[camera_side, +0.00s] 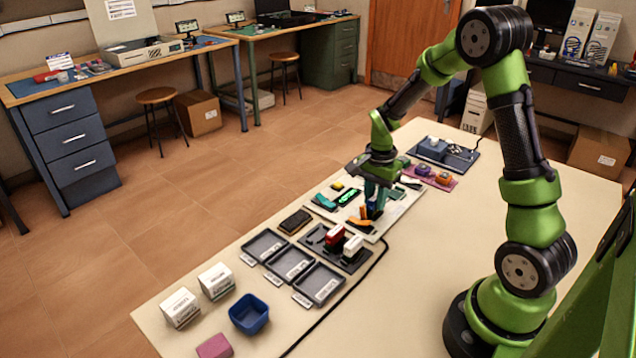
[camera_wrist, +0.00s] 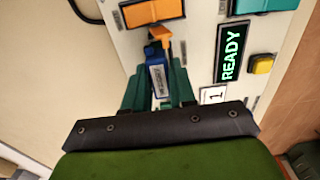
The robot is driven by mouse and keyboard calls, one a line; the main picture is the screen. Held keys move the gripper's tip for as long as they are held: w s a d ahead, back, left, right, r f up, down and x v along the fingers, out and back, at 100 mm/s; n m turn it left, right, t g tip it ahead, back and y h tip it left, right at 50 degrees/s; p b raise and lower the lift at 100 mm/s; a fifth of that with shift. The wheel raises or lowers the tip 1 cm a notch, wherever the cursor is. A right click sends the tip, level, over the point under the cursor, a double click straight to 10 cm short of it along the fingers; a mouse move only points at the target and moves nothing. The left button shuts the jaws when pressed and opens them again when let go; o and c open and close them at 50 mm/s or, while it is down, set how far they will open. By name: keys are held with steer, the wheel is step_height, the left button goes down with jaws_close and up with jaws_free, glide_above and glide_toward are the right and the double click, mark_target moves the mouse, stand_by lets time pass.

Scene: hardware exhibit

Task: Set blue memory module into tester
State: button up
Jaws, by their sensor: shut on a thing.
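My gripper (camera_side: 372,196) points down over the white tester panel (camera_side: 400,206). In the wrist view its teal fingers (camera_wrist: 160,98) are shut on the blue memory module (camera_wrist: 157,80), which has a pale label. The module also shows low under the fingers in the side view (camera_side: 372,212). An orange lever-like part (camera_wrist: 166,42) stands close against the module's far end. The tester's display (camera_wrist: 231,53) reads READY in green. I cannot tell whether the module's lower edge is in a slot, as the fingers and module hide it.
A yellow button (camera_wrist: 262,64) and a wide orange part (camera_wrist: 152,12) are on the panel. In the side view a dark rack (camera_side: 352,262) holds red and white modules. Grey trays (camera_side: 290,263), white boxes (camera_side: 181,307) and a blue bin (camera_side: 249,313) stand nearer the front. A black cable runs beside them.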

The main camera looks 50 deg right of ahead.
steer(key=shift+f, duration=0.4)
steer(key=o, duration=1.4)
steer(key=shift+c, duration=0.2)
steer(key=shift+r, duration=3.8)
